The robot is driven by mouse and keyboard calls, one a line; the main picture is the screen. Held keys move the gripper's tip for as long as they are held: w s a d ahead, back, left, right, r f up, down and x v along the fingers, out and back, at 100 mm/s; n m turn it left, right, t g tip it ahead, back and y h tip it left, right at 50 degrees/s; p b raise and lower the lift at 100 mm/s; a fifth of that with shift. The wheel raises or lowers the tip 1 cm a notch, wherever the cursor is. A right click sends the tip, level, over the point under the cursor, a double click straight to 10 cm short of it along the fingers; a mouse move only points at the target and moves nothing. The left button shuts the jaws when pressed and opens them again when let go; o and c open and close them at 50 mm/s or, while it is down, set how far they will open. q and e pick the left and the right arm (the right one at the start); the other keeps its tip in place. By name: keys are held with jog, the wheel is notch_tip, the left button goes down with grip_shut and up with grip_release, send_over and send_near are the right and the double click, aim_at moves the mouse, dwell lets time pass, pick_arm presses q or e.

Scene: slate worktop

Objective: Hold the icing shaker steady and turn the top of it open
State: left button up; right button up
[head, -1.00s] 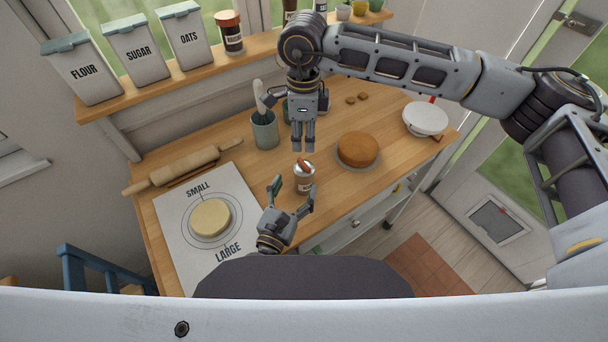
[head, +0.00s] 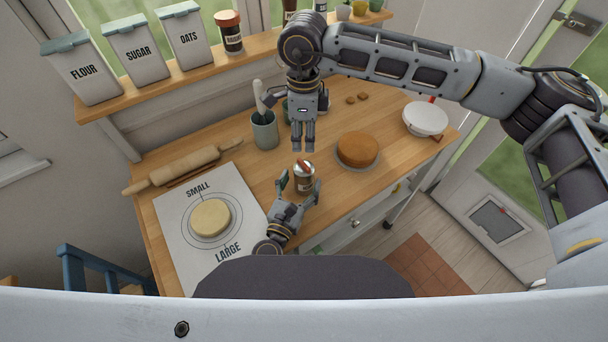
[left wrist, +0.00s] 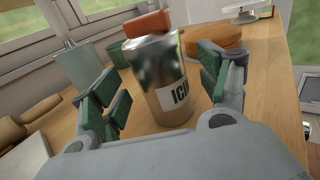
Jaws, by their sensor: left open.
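The icing shaker (head: 304,181) stands upright on the wooden worktop, a metal can with a white label and an orange-red top. In the left wrist view the shaker (left wrist: 165,85) stands between the green-padded fingers, with gaps at its sides. My left gripper (head: 300,185) is open, its fingers on either side of the shaker. My right gripper (head: 303,147) points down just above and behind the shaker, its fingers close together; I cannot tell if they are fully shut. It looks clear of the top.
A round cake (head: 358,149) on a plate is right of the shaker. A utensil pot (head: 264,132) stands behind left. A rolling pin (head: 185,166) and a mat (head: 175,222) with a dough disc (head: 211,217) lie left. A white pan (head: 425,119) is far right.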

aim_at(304, 176)
pick_arm(q)
jog(key=shift+x, duration=1.55)
